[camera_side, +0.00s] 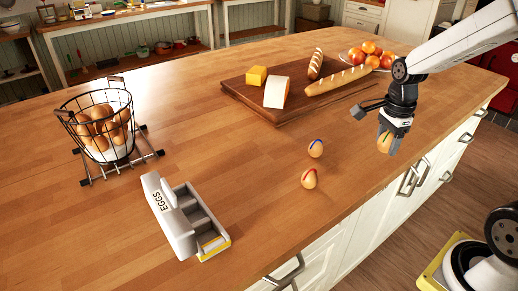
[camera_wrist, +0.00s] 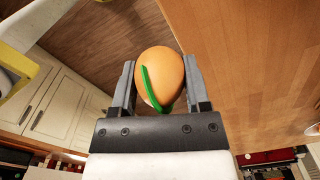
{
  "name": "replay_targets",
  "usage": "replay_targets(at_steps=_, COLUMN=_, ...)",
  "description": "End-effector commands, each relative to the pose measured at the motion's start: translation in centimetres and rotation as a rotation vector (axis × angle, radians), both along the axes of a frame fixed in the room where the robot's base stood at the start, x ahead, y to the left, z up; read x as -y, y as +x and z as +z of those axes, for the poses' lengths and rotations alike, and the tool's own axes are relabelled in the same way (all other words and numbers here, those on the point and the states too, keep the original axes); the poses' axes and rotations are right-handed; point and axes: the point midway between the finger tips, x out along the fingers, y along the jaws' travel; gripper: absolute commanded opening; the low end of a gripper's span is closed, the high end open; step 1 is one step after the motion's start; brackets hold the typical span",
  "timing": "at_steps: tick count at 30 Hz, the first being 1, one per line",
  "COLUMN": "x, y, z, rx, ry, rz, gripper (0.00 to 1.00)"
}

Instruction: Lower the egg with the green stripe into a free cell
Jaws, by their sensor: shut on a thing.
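The egg with the green stripe (camera_wrist: 160,75) is brown and sits between the two fingers of my gripper (camera_wrist: 160,88) in the wrist view. In the side view my gripper (camera_side: 391,136) is shut on this egg (camera_side: 384,143), held up near the right edge of the island top. The egg box (camera_side: 178,246) is grey with a yellow-edged end and an open lid marked EGGS. It stands at the front left of the island, far to the left of my gripper. Its cells show only in part; the ones I see look empty.
An egg with a blue stripe (camera_side: 316,148) and one with a red stripe (camera_side: 309,179) lie on the wood between box and gripper. A wire basket of eggs (camera_side: 75,120) stands left. A board (camera_side: 240,91) with bread and cheese and a fruit plate (camera_side: 344,57) are behind.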

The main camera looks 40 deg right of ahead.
Motion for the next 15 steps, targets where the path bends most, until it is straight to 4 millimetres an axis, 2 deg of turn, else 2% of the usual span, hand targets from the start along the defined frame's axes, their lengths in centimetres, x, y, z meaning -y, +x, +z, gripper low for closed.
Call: replay_targets(at_steps=15, x=-7.1, y=1.9, z=0.9, rx=-0.001, ry=0.0, rz=0.005, gripper=0.01)
